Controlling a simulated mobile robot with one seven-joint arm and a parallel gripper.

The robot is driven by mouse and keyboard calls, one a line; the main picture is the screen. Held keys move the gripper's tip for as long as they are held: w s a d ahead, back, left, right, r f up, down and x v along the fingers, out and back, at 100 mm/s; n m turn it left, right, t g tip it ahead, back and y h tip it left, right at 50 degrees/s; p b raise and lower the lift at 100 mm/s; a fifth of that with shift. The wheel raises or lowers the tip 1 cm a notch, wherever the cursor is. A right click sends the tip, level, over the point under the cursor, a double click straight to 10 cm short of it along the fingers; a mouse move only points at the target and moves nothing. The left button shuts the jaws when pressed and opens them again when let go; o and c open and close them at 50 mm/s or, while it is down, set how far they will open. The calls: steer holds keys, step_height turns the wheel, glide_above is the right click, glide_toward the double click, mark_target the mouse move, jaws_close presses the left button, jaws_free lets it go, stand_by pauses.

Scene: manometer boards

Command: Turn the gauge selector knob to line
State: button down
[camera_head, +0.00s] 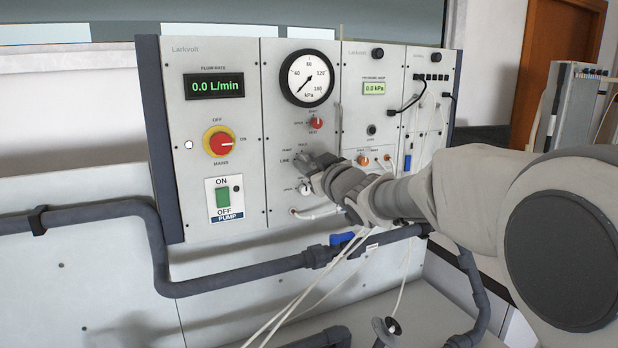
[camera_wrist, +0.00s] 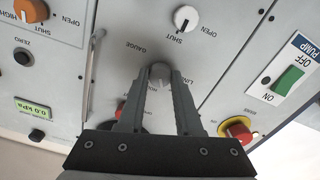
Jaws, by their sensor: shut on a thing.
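The gauge selector knob (camera_wrist: 160,72) is a small round grey knob on the panel, under the word GAUGE in the wrist view. My gripper (camera_wrist: 160,82) is shut on it, one finger on each side. In the head view my gripper (camera_head: 316,163) reaches the panel from the right, below the round dial, and largely covers the knob. The label LINE is readable left of the gripper there. I cannot tell which mark the knob points to. The round kPa dial (camera_head: 307,78) has its needle toward the lower left.
A red knob (camera_head: 317,123) sits just above my gripper. A white OPEN/SHUT knob (camera_wrist: 186,18) is close by. The red main switch (camera_head: 221,144) and green pump switch (camera_head: 223,198) are to the left. Grey pipes (camera_head: 240,276) and thin hoses run in front below.

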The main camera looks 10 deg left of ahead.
steer(key=n+b, duration=0.2)
steer(key=n, duration=0.1)
steer(key=n+b, duration=0.2)
steer(key=n, duration=0.1)
steer(key=shift+f+n+b, duration=0.2)
steer(key=shift+n+b, duration=0.1)
steer(key=shift+b, duration=0.05)
steer(key=n+b, duration=0.2)
steer(key=n, duration=0.2)
steer(key=shift+r+n, duration=0.1)
steer(key=shift+n, duration=0.3)
steer(key=shift+b, duration=0.35)
steer(key=c, duration=0.6)
jaws_free()
steer(key=p+v, duration=0.1)
steer(key=v, duration=1.6)
steer(key=shift+s+d, duration=0.15)
steer(key=shift+s, duration=0.05)
steer(key=shift+r, duration=0.1)
